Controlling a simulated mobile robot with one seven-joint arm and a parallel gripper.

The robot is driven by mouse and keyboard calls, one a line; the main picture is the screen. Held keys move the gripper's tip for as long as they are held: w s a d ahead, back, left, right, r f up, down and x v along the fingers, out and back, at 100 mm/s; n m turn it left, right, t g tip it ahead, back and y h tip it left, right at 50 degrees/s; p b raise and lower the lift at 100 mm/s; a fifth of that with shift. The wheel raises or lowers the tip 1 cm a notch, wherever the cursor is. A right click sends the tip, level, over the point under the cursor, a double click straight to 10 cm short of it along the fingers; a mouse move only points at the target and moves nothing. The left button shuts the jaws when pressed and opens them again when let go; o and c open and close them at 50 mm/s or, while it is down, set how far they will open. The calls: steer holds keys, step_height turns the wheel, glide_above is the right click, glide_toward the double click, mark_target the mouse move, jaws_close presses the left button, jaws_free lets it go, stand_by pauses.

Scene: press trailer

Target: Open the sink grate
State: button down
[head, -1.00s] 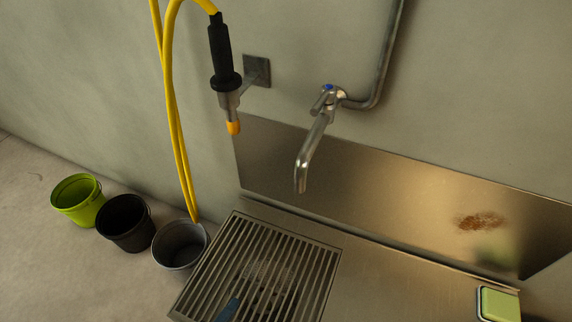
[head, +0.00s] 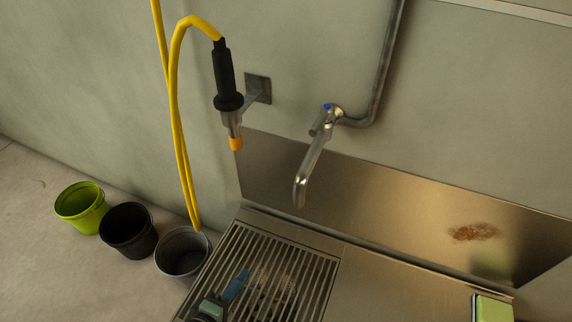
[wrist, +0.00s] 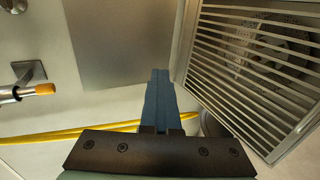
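The sink grate (head: 265,275) is a metal frame with parallel bars. It lies flat and closed over the sink in the head view, its near part cut off by the picture's bottom edge. It also shows at the right in the wrist view (wrist: 255,55). A perforated drain shows dimly through the bars. My gripper (head: 238,284) is seen in front of the grate in the head view; its height above it is hard to judge. In the wrist view, its blue fingers (wrist: 160,98) are together with nothing between them, beside the grate's edge.
A steel counter (head: 390,285) lies right of the grate, with a green sponge (head: 492,308) near the bottom edge. The tap (head: 312,165) hangs behind. A yellow hose (head: 180,140) and sprayer (head: 225,80) hang left. Green (head: 80,205), black (head: 128,230) and grey (head: 182,252) buckets stand on the floor.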

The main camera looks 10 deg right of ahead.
steer(key=w+d+r+t+h+b, duration=0.1)
steer(key=w+d+r+b, duration=0.2)
steer(key=w+d, duration=0.4)
steer(key=w+d+r+t+b, duration=0.1)
steer(key=w+d+r+b, duration=0.2)
steer(key=w, duration=1)
steer(key=shift+w+d+r+t+h, duration=0.15)
steer(key=shift+d+r+t+h, duration=0.2)
steer(key=shift+d+r, duration=1.75)
steer(key=shift+d+f, duration=0.3)
steer(key=c, duration=0.7)
jaws_free()
